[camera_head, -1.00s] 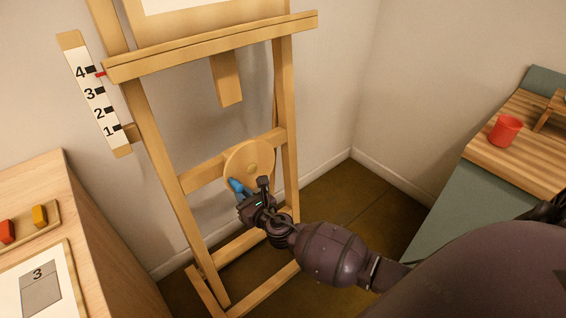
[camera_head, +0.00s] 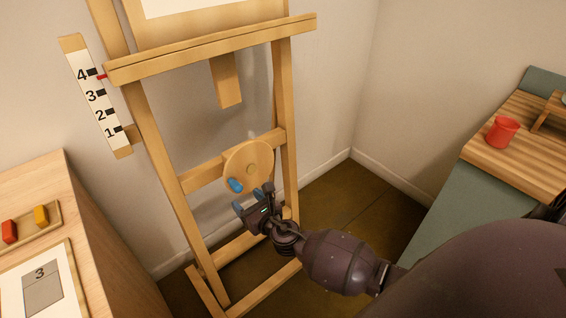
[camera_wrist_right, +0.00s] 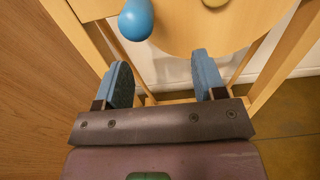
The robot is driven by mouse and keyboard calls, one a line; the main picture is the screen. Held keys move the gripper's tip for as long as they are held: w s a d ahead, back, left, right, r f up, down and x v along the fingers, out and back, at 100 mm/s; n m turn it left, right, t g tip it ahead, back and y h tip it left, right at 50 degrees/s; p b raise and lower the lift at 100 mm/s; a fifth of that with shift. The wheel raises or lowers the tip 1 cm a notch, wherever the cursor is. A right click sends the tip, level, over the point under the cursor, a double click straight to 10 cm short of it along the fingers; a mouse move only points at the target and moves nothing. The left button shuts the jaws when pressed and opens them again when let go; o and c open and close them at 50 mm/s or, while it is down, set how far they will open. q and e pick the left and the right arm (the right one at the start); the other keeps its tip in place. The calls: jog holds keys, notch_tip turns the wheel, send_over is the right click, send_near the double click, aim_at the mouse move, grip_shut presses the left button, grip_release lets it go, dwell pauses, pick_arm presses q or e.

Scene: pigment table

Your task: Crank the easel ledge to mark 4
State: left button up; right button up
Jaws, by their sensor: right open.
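The wooden easel ledge (camera_head: 215,48) carries a red pointer (camera_head: 101,77) at its left end. The pointer lies beside mark 4 on the white scale (camera_head: 97,95), a touch lower in the picture. The round crank wheel (camera_head: 250,163) has a blue handle knob (camera_head: 235,185) at its lower left. My right gripper (camera_head: 248,200) is open and empty just below the knob, apart from it. In the right wrist view the knob (camera_wrist_right: 136,20) stands beyond the open blue fingers (camera_wrist_right: 163,68), with nothing between them. My left gripper is out of view.
A cabinet (camera_head: 100,210) at left holds a tray with red and yellow blocks (camera_head: 40,215) and a card (camera_head: 40,285) reading 3. A red cup (camera_head: 502,132) stands on a striped board at right. Walls are close behind the easel.

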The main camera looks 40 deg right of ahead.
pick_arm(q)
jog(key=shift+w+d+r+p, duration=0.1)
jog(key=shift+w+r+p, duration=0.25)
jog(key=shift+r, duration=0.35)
pick_arm(e)
jog(key=s, duration=0.6)
jog(key=shift+d+r, duration=0.2)
jog(key=shift+r, duration=0.15)
pick_arm(q)
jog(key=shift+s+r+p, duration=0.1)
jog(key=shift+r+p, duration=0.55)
jog(key=shift+p, duration=0.2)
pick_arm(e)
jog(key=s+d+f+m+g, duration=0.1)
jog(key=s+m+g, duration=0.2)
jog(key=s+m, duration=0.9)
jog(key=s+d+f+m+g+h, duration=0.1)
jog(key=s+f+m+g, duration=0.1)
jog(key=s+m, duration=1)
jog(key=m, duration=1.1)
jog(key=shift+d+f+m+g, duration=0.15)
jog(key=shift+f+m+g, duration=0.15)
jog(key=shift+g, duration=0.1)
